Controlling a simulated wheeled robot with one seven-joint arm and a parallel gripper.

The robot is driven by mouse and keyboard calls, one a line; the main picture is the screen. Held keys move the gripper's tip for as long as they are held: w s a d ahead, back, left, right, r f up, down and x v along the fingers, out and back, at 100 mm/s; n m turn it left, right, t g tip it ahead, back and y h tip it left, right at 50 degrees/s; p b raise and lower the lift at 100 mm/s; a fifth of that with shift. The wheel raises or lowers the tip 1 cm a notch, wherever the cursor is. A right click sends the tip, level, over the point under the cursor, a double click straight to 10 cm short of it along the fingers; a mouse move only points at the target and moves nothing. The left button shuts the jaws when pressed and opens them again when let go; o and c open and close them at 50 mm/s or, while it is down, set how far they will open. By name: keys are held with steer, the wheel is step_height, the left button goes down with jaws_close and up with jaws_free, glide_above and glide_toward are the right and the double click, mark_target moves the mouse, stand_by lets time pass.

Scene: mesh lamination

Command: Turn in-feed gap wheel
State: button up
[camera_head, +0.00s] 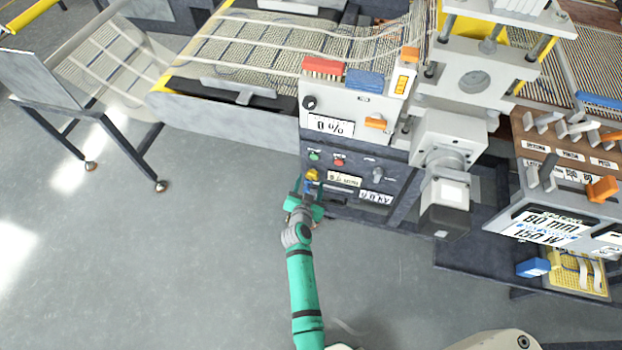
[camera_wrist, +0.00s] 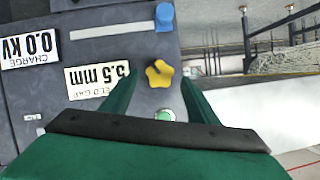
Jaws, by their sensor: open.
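The in-feed gap wheel appears to be the small yellow lobed knob (camera_wrist: 159,73) on the dark panel, beside a white label (camera_wrist: 97,80) that reads in mm, upside down in the wrist view. In the head view the yellow knob (camera_head: 312,174) sits low on the left of the machine's front panel. My green gripper (camera_head: 306,194) is at that panel's lower left corner. In the wrist view my gripper (camera_wrist: 158,84) is open, with a finger on either side of the knob's line. I cannot tell whether the fingers touch the knob.
A red button (camera_head: 339,161) and a grey knob (camera_head: 377,174) are on the same panel. A charge label (camera_wrist: 30,50) reads 0.0 kV. Floor left of the panel is clear.

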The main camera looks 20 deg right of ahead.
mark_target(312, 177)
steer(key=shift+x, duration=1.6)
steer(key=c, duration=1.1)
steer(key=shift+o, duration=0.2)
